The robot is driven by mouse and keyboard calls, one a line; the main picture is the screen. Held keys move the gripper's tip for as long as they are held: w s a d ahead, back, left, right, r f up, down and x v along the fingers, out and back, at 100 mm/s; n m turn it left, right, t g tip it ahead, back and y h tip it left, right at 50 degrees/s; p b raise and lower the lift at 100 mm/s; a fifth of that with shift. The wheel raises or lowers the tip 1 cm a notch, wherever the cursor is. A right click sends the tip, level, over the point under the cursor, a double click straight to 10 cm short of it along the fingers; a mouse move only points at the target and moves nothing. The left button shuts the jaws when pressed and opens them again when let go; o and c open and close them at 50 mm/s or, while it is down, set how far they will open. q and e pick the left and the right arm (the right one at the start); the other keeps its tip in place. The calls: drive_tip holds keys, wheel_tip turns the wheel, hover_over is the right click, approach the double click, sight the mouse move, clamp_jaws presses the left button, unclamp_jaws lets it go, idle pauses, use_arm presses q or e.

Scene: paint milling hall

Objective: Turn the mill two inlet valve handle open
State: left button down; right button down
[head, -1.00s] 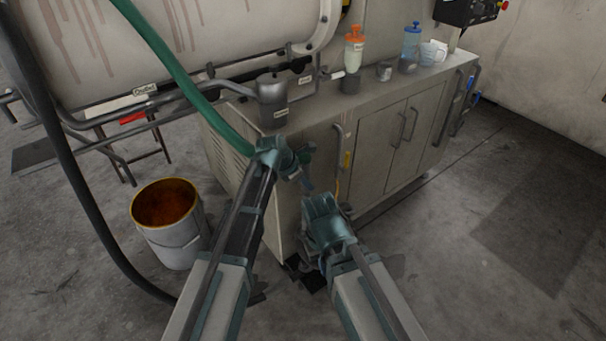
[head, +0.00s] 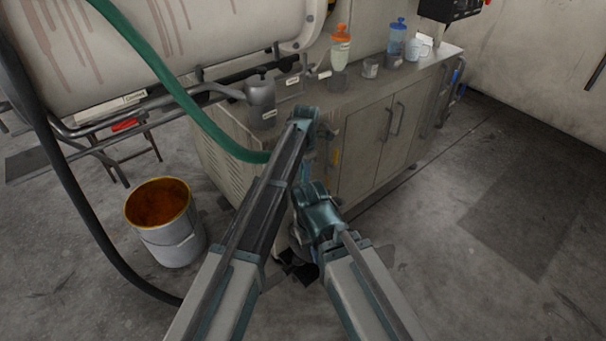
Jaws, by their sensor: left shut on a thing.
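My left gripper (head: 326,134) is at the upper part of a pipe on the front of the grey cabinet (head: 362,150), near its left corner. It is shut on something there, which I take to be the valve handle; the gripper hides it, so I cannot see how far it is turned. A yellow piece (head: 335,157) on the pipe shows just below the gripper. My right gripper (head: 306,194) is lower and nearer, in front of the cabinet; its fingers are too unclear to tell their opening.
A grey metal can (head: 261,103), an orange-topped bottle (head: 340,50) and a blue-topped bottle (head: 397,38) stand on the cabinet. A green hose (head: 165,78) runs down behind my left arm. A bucket (head: 172,245) stands on the floor at left. The right floor is clear.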

idle(0.4)
use_arm(q)
drive_tip(key=c, duration=0.8)
unclamp_jaws()
drive_tip(key=shift+d, duration=0.1)
wheel_tip(320, 180, up, 14)
drive_tip(key=p, duration=1.3)
drive_tip(key=shift+d+f+p, duration=0.1)
drive_tip(key=shift+f+p, duration=0.05)
drive_tip(key=shift+p, duration=0.25)
